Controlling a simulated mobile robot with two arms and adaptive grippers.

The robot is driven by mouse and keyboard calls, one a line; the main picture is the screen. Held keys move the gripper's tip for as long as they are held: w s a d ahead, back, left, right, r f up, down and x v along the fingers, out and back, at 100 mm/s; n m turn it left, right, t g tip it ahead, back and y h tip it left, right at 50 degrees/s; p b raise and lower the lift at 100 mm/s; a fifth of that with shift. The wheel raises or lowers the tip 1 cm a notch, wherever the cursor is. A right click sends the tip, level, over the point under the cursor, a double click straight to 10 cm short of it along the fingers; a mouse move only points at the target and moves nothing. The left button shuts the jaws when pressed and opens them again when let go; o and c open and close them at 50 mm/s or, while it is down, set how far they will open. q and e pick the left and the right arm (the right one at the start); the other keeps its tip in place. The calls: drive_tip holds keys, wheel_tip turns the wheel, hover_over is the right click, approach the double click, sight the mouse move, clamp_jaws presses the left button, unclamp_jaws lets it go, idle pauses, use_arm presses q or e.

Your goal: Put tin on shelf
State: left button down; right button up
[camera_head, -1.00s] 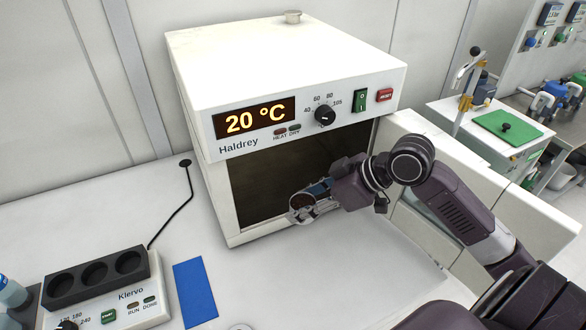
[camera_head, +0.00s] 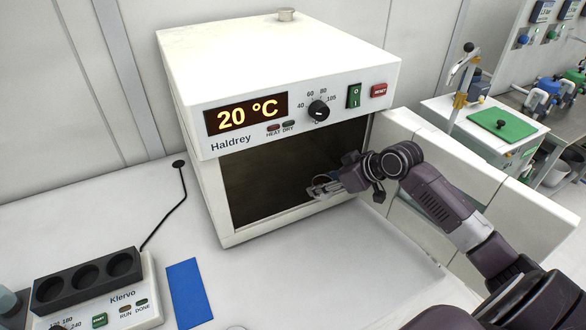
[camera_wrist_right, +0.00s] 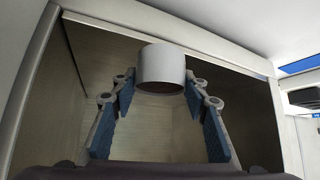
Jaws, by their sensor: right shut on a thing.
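My right gripper (camera_head: 326,188) is at the open front of the white Haldrey oven (camera_head: 270,75), its fingers inside the mouth. It is shut on a small round metal tin (camera_wrist_right: 162,65), which sits between the blue-padded fingers in the right wrist view. In the head view the tin is mostly hidden by the fingers. The oven's dark chamber (camera_head: 262,188) lies around and behind the tin; I cannot make out a distinct shelf in it. My left gripper is not in view.
The oven door (camera_head: 470,165) stands open on the right, beside my right arm. A Klervo block heater (camera_head: 95,285) and a blue mat (camera_head: 188,292) lie on the bench at left. The bench in front of the oven is mostly clear.

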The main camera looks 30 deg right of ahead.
drive_tip(key=w+a, duration=0.1)
drive_tip(key=w, duration=0.1)
drive_tip(key=w+p, duration=0.1)
drive_tip(key=w, duration=0.2)
drive_tip(key=w+a, duration=0.1)
drive_tip(key=w, duration=0.1)
drive_tip(key=shift+w+a+r+p, duration=0.1)
drive_tip(key=shift+w+a+p, duration=0.05)
drive_tip(key=shift+a+p, duration=0.15)
drive_tip(key=shift+w+a+r+p, duration=0.1)
drive_tip(key=shift+w+a+p, duration=0.1)
drive_tip(key=shift+w, duration=0.35)
drive_tip(key=shift+w+a+p, duration=0.15)
drive_tip(key=shift+w+a, duration=0.05)
drive_tip(key=shift+w, duration=0.35)
drive_tip(key=shift+w+a+f+p, duration=0.15)
drive_tip(key=shift+w+f+p, duration=0.2)
drive_tip(key=shift+f, duration=0.65)
drive_tip(key=shift+s, duration=0.1)
drive_tip(key=shift+f, duration=0.15)
drive_tip(key=o, duration=1.3)
drive_tip(key=shift+c, duration=0.2)
